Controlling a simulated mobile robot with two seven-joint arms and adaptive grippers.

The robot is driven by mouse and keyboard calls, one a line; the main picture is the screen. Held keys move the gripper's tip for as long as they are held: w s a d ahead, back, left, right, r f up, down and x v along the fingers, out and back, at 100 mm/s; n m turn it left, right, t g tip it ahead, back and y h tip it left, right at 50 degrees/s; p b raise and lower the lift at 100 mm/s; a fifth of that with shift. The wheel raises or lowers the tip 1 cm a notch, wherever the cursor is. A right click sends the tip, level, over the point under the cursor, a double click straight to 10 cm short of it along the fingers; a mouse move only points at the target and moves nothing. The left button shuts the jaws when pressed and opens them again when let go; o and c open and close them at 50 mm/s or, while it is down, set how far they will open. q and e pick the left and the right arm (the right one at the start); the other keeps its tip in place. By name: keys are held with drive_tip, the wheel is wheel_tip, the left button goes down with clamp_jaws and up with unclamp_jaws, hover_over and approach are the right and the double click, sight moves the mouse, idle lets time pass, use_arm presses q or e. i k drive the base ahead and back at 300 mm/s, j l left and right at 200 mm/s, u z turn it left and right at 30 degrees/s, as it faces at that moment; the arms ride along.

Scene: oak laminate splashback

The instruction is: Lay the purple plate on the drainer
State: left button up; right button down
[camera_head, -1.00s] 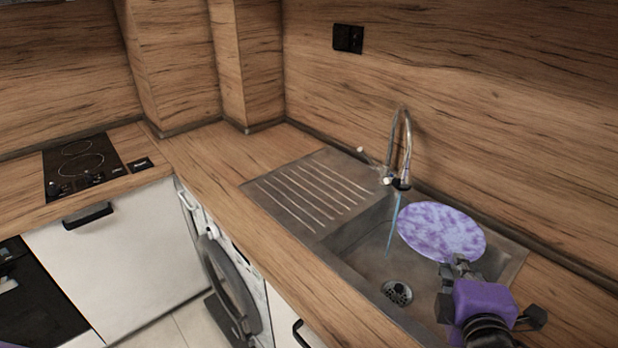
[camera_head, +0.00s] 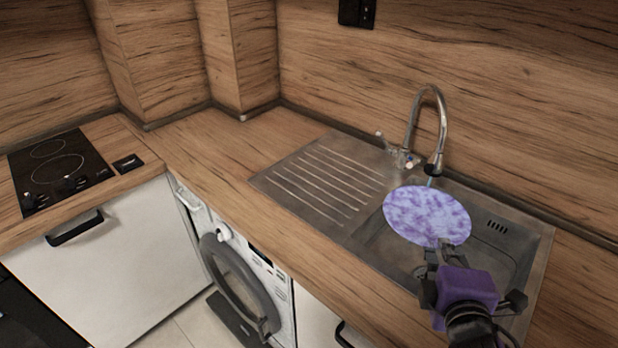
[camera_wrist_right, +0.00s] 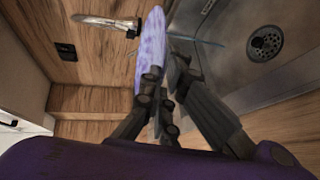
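The purple plate (camera_head: 427,215), mottled purple and white, is held up over the sink basin in the head view, near its left side. My right gripper (camera_head: 437,250) is at the plate's near edge and shut on it. In the right wrist view the plate (camera_wrist_right: 151,50) shows nearly edge-on between the fingers of the gripper (camera_wrist_right: 160,90). The drainer (camera_head: 318,182), a ribbed metal board, lies left of the basin and is empty. The plate is to its right and apart from it. My left gripper is not in view.
The tap (camera_head: 440,130) arches up just behind the plate, with a thin blue stream of water (camera_wrist_right: 195,40) in the wrist view. The sink basin (camera_head: 385,250) lies below. Wooden counter (camera_head: 225,150) left of the drainer is clear. A hob (camera_head: 55,170) is at far left.

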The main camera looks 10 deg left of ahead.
sight(303, 194)
drive_tip(key=i+j, duration=0.1)
drive_tip(key=j, duration=0.9)
drive_tip(key=i+j, duration=0.15)
drive_tip(key=j, duration=0.4)
